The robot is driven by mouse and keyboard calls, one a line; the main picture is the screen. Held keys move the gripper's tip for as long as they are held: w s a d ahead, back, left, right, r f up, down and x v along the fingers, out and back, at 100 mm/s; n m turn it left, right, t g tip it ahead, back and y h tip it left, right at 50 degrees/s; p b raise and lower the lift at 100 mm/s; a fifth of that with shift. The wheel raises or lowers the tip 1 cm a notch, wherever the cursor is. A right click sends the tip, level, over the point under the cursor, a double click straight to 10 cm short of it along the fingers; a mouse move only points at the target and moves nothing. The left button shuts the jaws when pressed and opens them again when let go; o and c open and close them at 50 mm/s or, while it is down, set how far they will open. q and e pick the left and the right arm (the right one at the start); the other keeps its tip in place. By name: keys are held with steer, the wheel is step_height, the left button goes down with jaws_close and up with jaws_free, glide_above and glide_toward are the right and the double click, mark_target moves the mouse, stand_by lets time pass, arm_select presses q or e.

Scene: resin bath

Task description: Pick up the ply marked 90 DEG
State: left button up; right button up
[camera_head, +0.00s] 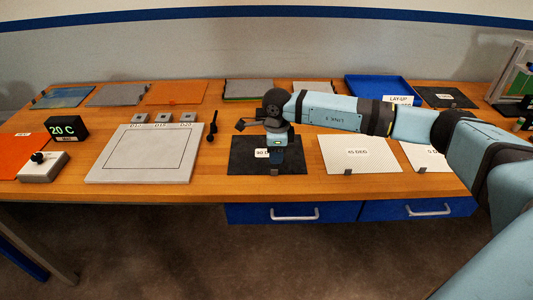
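The ply marked 90 DEG is a black sheet (240,163) lying flat at the front edge of the wooden table, near the middle. Its white label is partly covered by my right gripper, so only "90 D" reads. A small grey tab shows at its front edge. My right gripper (277,140) is over the back and middle part of this ply, pointing down. Its fingertips are hidden by the hand, so I cannot tell whether they touch the ply or how far apart they are. My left gripper is out of view.
A white 45 DEG ply (358,155) and another white ply (422,157) lie to the right. A grey plate (150,152), a 20 C display (66,129) and a small black upright item (212,127) stand left. A blue tray (383,90) and sheets lie behind.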

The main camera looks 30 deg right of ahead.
mark_target(275, 170)
steer(key=f, duration=0.5)
steer(key=shift+s+a+f+p, duration=0.1)
steer(key=shift+s+a+p, duration=0.2)
steer(key=shift+a+p, duration=0.1)
steer(key=shift+f, duration=0.4)
jaws_close()
